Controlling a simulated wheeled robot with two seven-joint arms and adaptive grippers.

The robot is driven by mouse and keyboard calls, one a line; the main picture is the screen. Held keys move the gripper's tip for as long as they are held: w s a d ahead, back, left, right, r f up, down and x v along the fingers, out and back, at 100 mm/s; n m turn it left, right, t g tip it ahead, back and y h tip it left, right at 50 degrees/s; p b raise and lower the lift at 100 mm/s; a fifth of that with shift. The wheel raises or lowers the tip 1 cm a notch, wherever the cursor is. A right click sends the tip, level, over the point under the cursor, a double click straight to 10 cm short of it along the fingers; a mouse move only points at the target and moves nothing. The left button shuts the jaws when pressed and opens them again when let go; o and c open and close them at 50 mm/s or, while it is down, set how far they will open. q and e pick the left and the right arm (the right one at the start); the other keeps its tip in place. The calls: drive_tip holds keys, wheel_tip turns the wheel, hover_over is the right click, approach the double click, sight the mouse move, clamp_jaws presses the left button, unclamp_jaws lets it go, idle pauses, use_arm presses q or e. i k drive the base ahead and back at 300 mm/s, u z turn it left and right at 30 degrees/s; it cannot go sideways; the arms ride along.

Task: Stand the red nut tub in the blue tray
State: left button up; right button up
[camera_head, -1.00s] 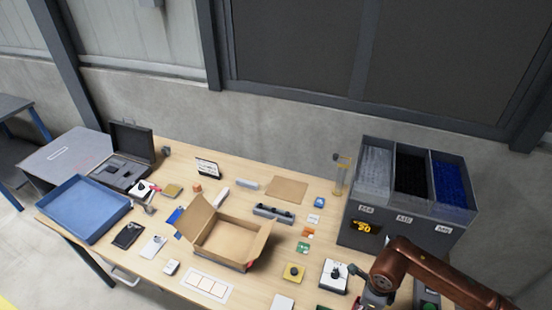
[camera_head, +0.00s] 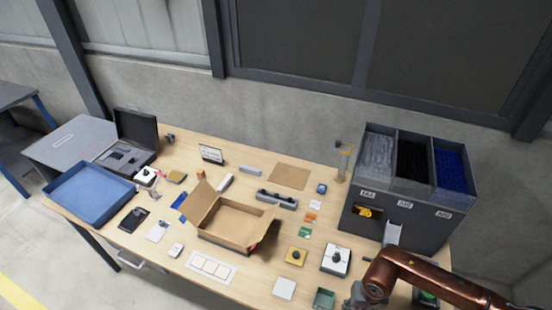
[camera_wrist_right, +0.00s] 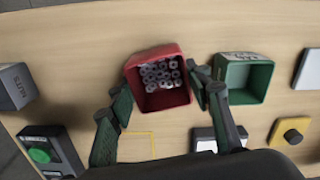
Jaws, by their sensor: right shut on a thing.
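The red nut tub (camera_wrist_right: 165,102) is in the right wrist view, open at the top with several grey nuts inside. My right gripper (camera_wrist_right: 160,88) has one finger on each side of it and is shut on it. In the head view my right gripper (camera_head: 356,298) is at the bottom edge, and the tub cannot be made out there. The blue tray (camera_head: 92,216) lies at the far left end of the table; its floor looks empty. My left gripper is not in view.
A green tub (camera_wrist_right: 244,97) stands just right of the red one. An open cardboard box (camera_head: 228,222) and several small items lie between the tray and my right arm. An open dark case (camera_head: 137,134) adjoins the tray.

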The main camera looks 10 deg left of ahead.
sight(91, 194)
drive_tip(key=k, duration=0.4)
drive_tip(key=u, duration=2.6)
drive_tip(key=i, duration=4.55)
drive_tip(key=z, duration=2.6)
